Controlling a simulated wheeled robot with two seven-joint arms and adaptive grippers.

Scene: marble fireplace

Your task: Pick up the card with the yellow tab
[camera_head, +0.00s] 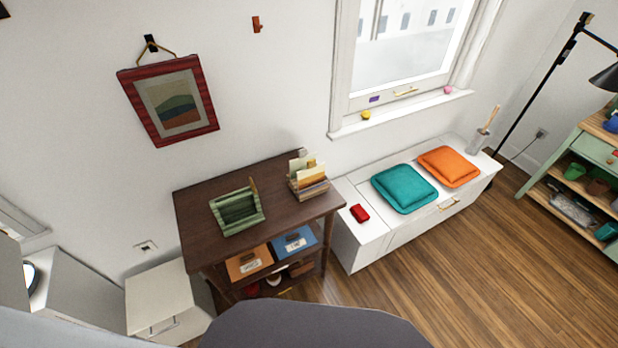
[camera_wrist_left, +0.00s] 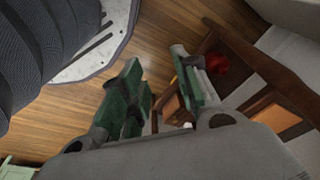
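A small wooden box of cards (camera_head: 308,188) stands on the right end of the dark brown table (camera_head: 225,250). Several cards stick up from it in cream and orange tones. A small yellow tab (camera_head: 311,163) shows at their top; the card below it is mostly hidden among the others. My left gripper (camera_wrist_left: 157,58) shows only in the left wrist view. Its green-padded fingers are apart with nothing between them, above the floor and away from the cards. My right gripper is in neither view.
A green slatted holder (camera_head: 238,211) stands left of the card box. Orange (camera_head: 249,264) and blue (camera_head: 294,243) labelled boxes sit under the tabletop. A white bench (camera_head: 362,236) with cushions is at the right. The tabletop's front is clear.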

